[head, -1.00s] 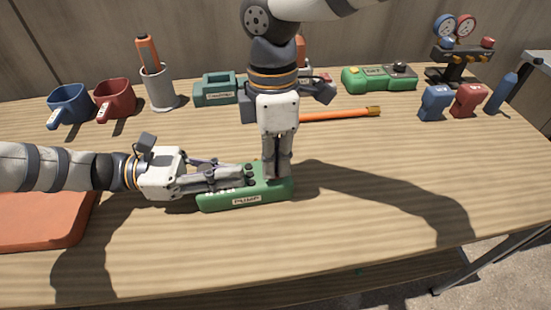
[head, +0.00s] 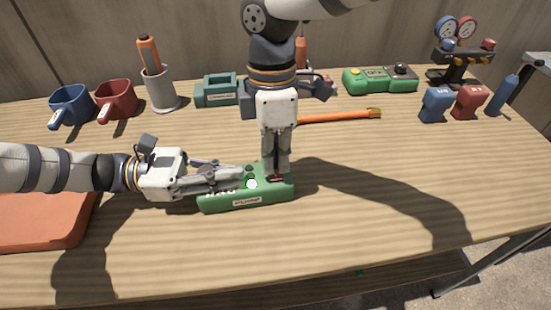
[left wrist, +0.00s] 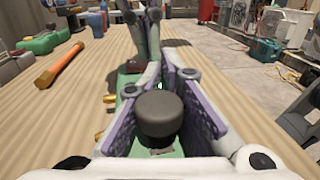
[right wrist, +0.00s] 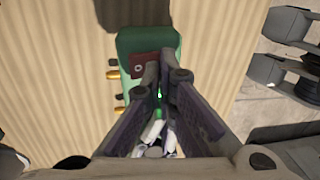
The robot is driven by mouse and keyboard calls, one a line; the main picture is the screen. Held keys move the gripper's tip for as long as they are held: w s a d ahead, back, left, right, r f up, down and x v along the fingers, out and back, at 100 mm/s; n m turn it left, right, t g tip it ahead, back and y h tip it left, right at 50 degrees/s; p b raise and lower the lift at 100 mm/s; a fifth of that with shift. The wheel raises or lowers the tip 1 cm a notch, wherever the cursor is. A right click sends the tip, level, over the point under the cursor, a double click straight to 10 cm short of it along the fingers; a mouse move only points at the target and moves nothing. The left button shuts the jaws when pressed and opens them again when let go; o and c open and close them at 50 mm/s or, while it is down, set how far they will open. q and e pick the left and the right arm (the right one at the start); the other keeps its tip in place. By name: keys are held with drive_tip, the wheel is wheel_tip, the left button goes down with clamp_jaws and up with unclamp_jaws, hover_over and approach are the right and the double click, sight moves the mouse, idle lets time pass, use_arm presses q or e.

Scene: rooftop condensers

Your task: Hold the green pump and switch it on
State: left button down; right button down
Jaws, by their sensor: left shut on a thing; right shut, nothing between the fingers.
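The green pump (head: 247,200), with a label on its front, lies on the table in the middle of the head view. My left gripper (head: 240,175) reaches it from the left and is shut on it. In the left wrist view a black knob (left wrist: 160,112) stands between the purple-padded fingers. A small light (head: 251,184) glows on the pump's top, green in the right wrist view (right wrist: 158,95). My right gripper (head: 276,172) points down, shut and empty, above the pump's right end. A dark red switch piece (right wrist: 144,65) shows by its fingertips; whether they touch is unclear.
An orange tool (head: 340,115) lies behind the pump. Blue (head: 70,106) and red (head: 115,99) scoops, a grey cup (head: 160,92), a teal block (head: 216,91) and another green device (head: 375,80) stand along the back. The front right of the table is clear.

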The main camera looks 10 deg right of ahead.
sight(277, 179)
wheel_tip(277, 179, up, 14)
drive_tip(key=s, duration=0.1)
drive_tip(key=shift+s, duration=0.4)
use_arm(q)
drive_tip(key=c, duration=1.6)
unclamp_jaws()
drive_tip(key=shift+c, duration=0.2)
drive_tip(key=o, duration=0.5)
drive_tip(key=shift+c, duration=0.2)
